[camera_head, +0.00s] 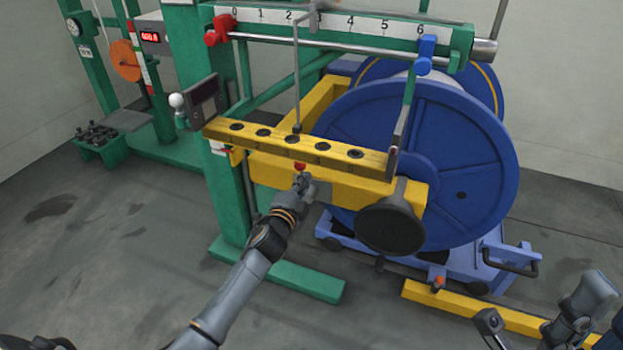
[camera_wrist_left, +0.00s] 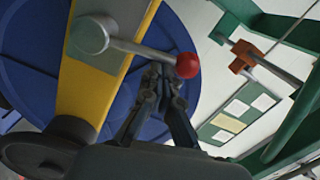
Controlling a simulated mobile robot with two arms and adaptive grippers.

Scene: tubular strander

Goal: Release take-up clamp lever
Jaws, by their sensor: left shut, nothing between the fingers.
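The take-up clamp lever is a grey rod (camera_wrist_left: 140,48) with a red ball knob (camera_wrist_left: 187,65), running from a round grey hub (camera_wrist_left: 90,36) on the yellow arm of the take-up. In the head view, the red knob (camera_head: 300,166) shows just under the yellow bar. My left gripper (camera_head: 302,179) is right at the knob. In the left wrist view its fingers (camera_wrist_left: 165,72) are shut and empty, close beside the rod and knob; I cannot tell whether they touch. The hub is hidden in the head view. My right arm (camera_head: 580,310) is at the lower right, its finger state unclear.
A large blue reel (camera_head: 450,165) stands right of the lever. A dark round handwheel (camera_head: 390,228) sticks out below right of it. The yellow bar with holes (camera_head: 330,160) is just above my left gripper. A green post (camera_head: 228,200) stands to the left. The floor in front is mostly clear.

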